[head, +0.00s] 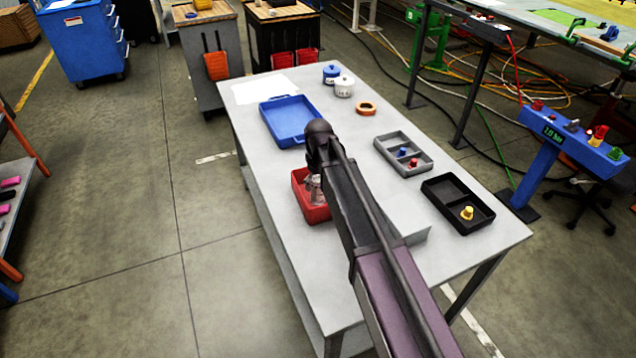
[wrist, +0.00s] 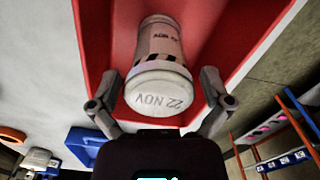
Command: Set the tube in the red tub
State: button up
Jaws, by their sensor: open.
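The red tub (head: 306,207) stands on the grey table, partly hidden by my arm in the head view. Its red inside (wrist: 215,50) fills much of the wrist view. The white tube (wrist: 160,60), with a cap marked "22 NOV" and a striped band, shows against that red inside. In the head view a pale bit of the tube (head: 315,186) shows at the tub. My gripper (wrist: 161,85) is open, with one finger on each side of the tube and gaps visible beside its cap. Whether the tube rests on the tub's floor is hidden.
On the table are a blue tray (head: 290,138), a grey divided tray (head: 415,168) with small parts, a black tray (head: 445,190) with a yellow part, an orange ring (head: 366,108) and two lidded pots (head: 344,87). The table's left front is clear.

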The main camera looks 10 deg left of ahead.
jog(key=shift+r+p, duration=5.25)
jog(key=shift+r, duration=0.25)
jog(key=shift+d, duration=0.1)
jog(key=s+d+m, duration=0.3)
jog(key=s+d, duration=0.2)
jog(key=d, duration=0.6)
jog(key=s+d+m, duration=0.3)
jog(key=s+d, duration=0.3)
jog(key=d, duration=0.5)
jog(key=s+d+m, duration=0.4)
jog(key=s+d, duration=0.2)
jog(key=d, duration=0.5)
jog(key=shift+d, duration=0.2)
